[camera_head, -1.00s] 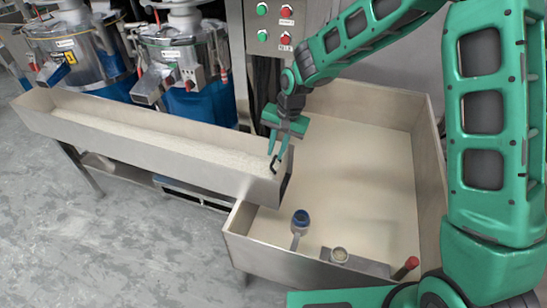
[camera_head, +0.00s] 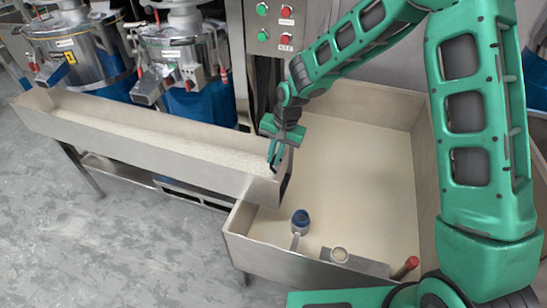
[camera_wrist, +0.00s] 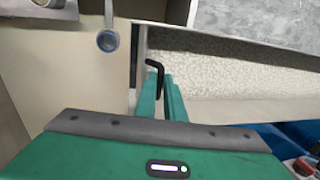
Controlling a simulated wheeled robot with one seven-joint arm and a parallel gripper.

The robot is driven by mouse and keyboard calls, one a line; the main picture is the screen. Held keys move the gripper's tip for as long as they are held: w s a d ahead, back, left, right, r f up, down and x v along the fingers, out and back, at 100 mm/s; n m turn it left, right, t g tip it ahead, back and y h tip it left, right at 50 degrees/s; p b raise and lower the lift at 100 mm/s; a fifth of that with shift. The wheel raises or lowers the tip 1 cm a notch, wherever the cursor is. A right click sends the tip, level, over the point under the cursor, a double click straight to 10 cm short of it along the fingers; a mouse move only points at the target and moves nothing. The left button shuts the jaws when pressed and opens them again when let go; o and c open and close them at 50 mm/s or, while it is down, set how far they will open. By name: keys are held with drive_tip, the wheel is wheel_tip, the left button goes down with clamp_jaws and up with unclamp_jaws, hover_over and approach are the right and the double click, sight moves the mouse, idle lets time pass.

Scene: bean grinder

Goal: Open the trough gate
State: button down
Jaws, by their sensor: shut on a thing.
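The long metal trough (camera_head: 140,142) holds pale granular material and runs from the left to the big bin. Its gate (camera_head: 284,178) is at the right end, beside the bin. My gripper (camera_head: 274,160) is over that end, its fingers pointing down. In the wrist view, my gripper (camera_wrist: 164,84) is shut on the black bent handle (camera_wrist: 155,66), whose top shows beyond the fingers. The fingers and the trough edge hide the lower part of the handle. I cannot see a clear gap at the gate.
The large metal bin (camera_head: 432,175) has a pale layer inside. A button panel (camera_head: 275,25) stands behind; two grinders (camera_head: 182,55) line the back left.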

drive_tip(key=v, duration=0.3)
drive_tip(key=a+v, duration=0.1)
drive_tip(key=v, duration=0.1)
drive_tip(key=shift+w+r, duration=0.15)
drive_tip(key=shift+w, duration=0.05)
drive_tip(key=c, duration=2.1)
unclamp_jaws()
drive_tip(key=shift+r, duration=0.15)
drive_tip(key=v, duration=1)
drive_tip(key=shift+r, duration=0.2)
drive_tip(key=shift+d, duration=0.15)
